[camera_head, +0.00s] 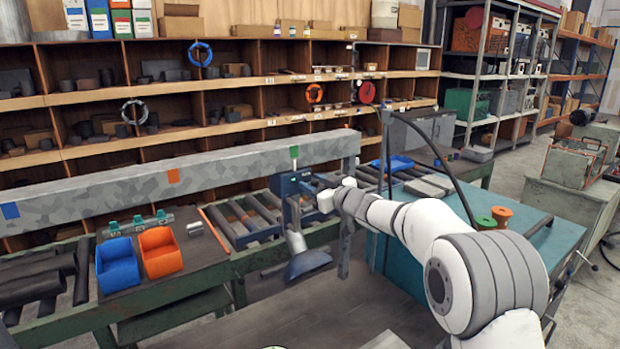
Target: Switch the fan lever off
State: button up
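A dark blue box-shaped unit (288,183) stands in the middle of the view, at the end of my white arm. I cannot make out a separate fan lever on it or tell its position. A grey pipe (295,240) runs down below the unit to a flared blue-grey hood (307,263). My gripper (322,201) is small in the view, at or very close to the right side of the unit. Its fingers are not clear, so I cannot tell if it touches anything or is open or shut.
A grey speckled beam (180,180) crosses behind the unit. A roller conveyor (240,220) lies below it. Blue (117,266) and orange (160,252) bins sit on the left bench. A teal cabinet (535,220) stands at right. A black cable (440,155) arches above my arm.

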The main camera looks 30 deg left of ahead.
jog(key=shift+w+a, duration=0.1)
jog(key=shift+a, duration=0.2)
jog(key=shift+c, duration=0.5)
jog(key=c, duration=0.7)
jog(key=shift+r, duration=0.15)
grip_shut()
jog(key=shift+f+b, duration=0.35)
jog(key=shift+b, duration=0.2)
notch_tip(320, 180, down, 3)
jog(key=t+y+b, duration=0.1)
jog(key=y+b, duration=0.2)
jog(key=b, duration=0.4)
jog(key=n+y+b, duration=0.1)
jog(key=y+b, duration=0.2)
jog(key=b, duration=0.5)
jog(key=t+y+b, duration=0.1)
jog(key=y+b, duration=0.2)
jog(key=b, duration=0.5)
jog(key=shift+f+n+t, duration=0.2)
jog(key=shift+n+t, duration=0.1)
jog(key=shift+r+y+b, duration=0.1)
jog(key=shift+y+b, duration=0.25)
jog(key=shift+y, duration=0.05)
